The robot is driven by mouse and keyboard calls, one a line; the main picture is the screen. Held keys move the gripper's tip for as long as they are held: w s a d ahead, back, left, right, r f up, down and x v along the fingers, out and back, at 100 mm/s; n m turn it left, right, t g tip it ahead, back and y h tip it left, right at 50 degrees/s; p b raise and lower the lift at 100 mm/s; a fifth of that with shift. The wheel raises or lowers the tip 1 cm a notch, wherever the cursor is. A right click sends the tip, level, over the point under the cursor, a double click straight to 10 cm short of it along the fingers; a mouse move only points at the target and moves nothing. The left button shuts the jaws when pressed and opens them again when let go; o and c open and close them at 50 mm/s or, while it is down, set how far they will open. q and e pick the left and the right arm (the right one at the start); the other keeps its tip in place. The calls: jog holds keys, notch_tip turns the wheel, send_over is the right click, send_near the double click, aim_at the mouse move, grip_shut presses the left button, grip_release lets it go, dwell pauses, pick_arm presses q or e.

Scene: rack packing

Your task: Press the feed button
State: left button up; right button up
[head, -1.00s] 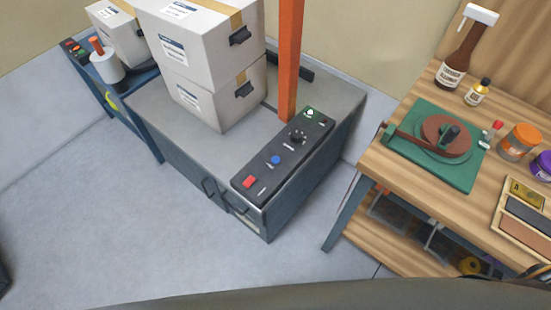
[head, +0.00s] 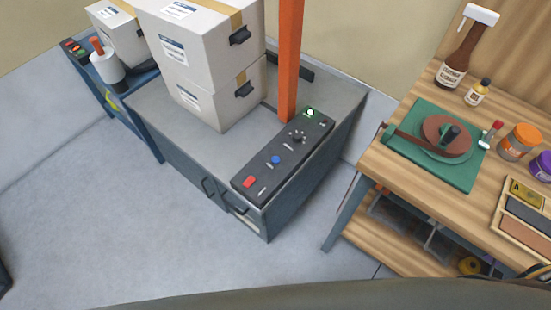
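A black control panel (head: 240,186) lies along the right edge of a grey machine top. It carries a red button (head: 249,182) at the near end, a blue round button (head: 276,159), a black knob (head: 298,136) and a green light (head: 310,111) at the far end. The green light looks lit. The small labels beside them are too small to read, so I cannot tell which one is marked feed. Neither of my grippers is in view, and nothing touches the panel.
Two stacked boxes (head: 205,45) and an orange post (head: 289,60) stand on the grey machine (head: 165,110). A wooden workbench (head: 400,182) with a green fixture (head: 458,172) and jars stands at right. The floor (head: 130,220) at front left is clear.

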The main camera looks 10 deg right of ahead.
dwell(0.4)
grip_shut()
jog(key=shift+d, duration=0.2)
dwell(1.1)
